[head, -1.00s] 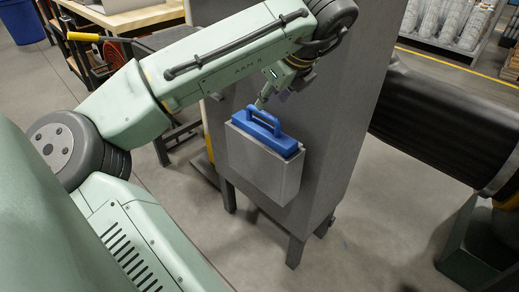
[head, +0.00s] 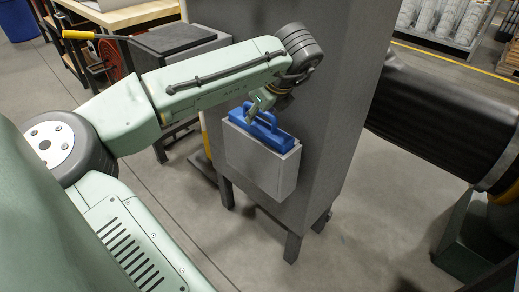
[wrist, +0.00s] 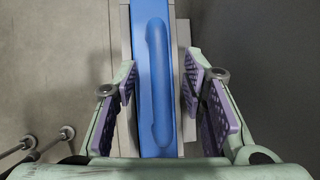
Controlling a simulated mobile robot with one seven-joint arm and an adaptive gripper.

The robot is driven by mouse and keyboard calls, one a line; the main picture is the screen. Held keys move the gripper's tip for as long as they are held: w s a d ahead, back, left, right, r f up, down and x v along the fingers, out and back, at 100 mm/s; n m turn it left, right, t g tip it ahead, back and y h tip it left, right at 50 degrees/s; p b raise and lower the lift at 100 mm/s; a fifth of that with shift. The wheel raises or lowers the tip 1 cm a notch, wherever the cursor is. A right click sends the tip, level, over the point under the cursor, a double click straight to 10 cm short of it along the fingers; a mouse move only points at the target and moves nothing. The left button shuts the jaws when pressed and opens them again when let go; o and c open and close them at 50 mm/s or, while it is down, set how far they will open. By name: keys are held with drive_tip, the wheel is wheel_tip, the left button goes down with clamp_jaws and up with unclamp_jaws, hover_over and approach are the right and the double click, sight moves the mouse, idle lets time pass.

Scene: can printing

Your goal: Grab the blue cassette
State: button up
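The blue cassette (head: 268,131) sits in the top of a grey box-like holder (head: 258,163) on the side of a grey cabinet. Its raised handle runs along its top. My gripper (head: 262,103) is right above the cassette, near the handle's left part. In the wrist view, the cassette's blue handle (wrist: 156,80) runs lengthwise between the two purple-padded fingers of my gripper (wrist: 160,95). The fingers are apart, with a gap on both sides of the handle. Whether the fingertips are below the handle's top is hard to tell.
The tall grey cabinet (head: 335,90) stands right behind the holder, close to my arm. A large black cylinder (head: 440,115) lies to the right. A dark-topped cart (head: 175,40) with a yellow-handled lever stands at back left. Floor around the cabinet legs is clear.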

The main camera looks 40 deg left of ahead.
clamp_jaws()
idle(0.9)
